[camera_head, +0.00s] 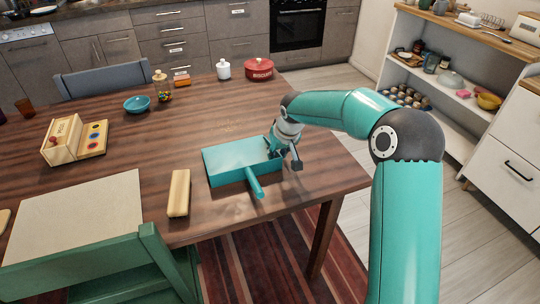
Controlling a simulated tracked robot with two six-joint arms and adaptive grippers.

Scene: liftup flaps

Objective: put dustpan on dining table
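A teal dustpan (236,158) lies on the brown wooden dining table (217,213), near its right end, with its handle pointing toward the table's front edge. My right gripper (287,157) is at the dustpan's right side, close to its edge. Its fingers are small and partly hidden, so I cannot tell whether they touch or grip the dustpan. My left gripper is not in view.
A yellow block (179,193) lies left of the dustpan. A blue bowl (137,104), a white jar (223,69) and a red pot (259,69) stand farther back. A green chair (110,262) is at the front left. A shelf unit (455,80) stands at the right.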

